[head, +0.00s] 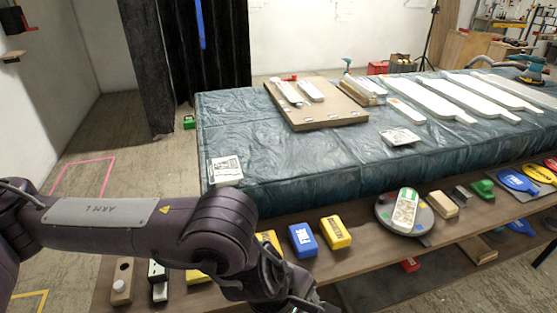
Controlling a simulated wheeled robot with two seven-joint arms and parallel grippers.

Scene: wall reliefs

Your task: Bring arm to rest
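My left arm (130,222) comes in from the left and reaches across the lower left of the head view. Its forearm bends down over the front wooden shelf. My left gripper is at or below the bottom edge, around the end of the dark wrist links, and its fingers cannot be made out. My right arm and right gripper do not show in the head view.
A wooden shelf (375,262) holds a blue box (302,240), yellow boxes (335,232) and a round grey disc (386,214). Behind it, a table under a dark green sheet (300,165) carries a board (330,119) and white panels (433,101).

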